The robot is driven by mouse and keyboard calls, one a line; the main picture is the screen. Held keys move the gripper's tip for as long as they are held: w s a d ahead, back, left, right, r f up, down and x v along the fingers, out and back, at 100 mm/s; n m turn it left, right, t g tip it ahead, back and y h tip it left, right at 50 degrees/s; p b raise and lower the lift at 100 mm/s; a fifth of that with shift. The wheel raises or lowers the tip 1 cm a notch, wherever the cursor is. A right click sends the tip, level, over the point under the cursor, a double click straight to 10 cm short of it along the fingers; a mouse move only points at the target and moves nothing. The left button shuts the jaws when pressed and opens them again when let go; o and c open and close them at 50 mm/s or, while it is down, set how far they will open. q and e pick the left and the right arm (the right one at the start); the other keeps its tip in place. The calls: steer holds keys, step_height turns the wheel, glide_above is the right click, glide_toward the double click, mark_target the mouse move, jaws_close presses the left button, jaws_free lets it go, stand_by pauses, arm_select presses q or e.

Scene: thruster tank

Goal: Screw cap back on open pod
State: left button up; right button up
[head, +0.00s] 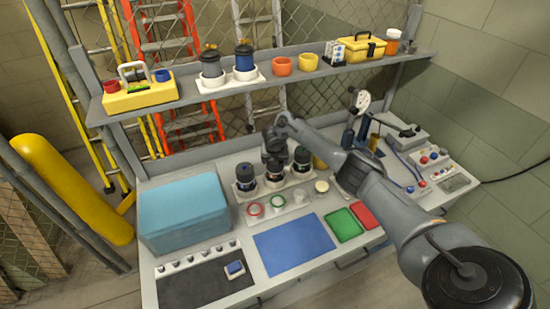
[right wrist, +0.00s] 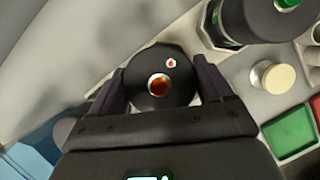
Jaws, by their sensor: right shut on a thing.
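Three dark pods stand in a pale holder on the bench in the head view: a left pod (head: 246,177), a middle pod (head: 275,174) and a right pod (head: 302,160). My right gripper (head: 274,152) is over the middle pod, pointing down. In the right wrist view, the right gripper (right wrist: 160,88) is shut on a black round cap (right wrist: 150,62) with an orange-red centre. I cannot tell whether the cap touches the pod below. A neighbouring pod (right wrist: 250,18) shows green on top. My left gripper is not in view.
A blue box (head: 183,212) stands left. A shelf (head: 290,82) holding several items runs behind, above the bench. The blue mat (head: 294,244) is clear.

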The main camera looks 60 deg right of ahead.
steer(key=m+g+p, duration=0.1)
steer(key=m, duration=0.1)
steer(key=shift+a+r+m, duration=0.1)
steer(key=shift+r+m, duration=0.05)
steer(key=shift+m, duration=0.15)
steer(key=shift+m+g, duration=0.3)
steer(key=shift+m, duration=0.5)
steer(key=shift+f+m+g+b, duration=0.25)
steer(key=shift+m+g+b, duration=0.2)
steer(key=shift+m, duration=0.65)
steer(key=shift+m+g+b, duration=0.55)
steer(key=shift+m+b, duration=0.9)
steer(key=shift+m, duration=0.15)
steer(key=shift+m+g+b, duration=0.3)
steer(key=shift+m+b, duration=0.6)
steer(key=shift+b, duration=0.35)
steer(key=shift+m+g+b, duration=0.3)
steer(key=shift+m+b, duration=0.2)
steer(key=shift+b, duration=0.25)
steer(key=shift+r, duration=0.1)
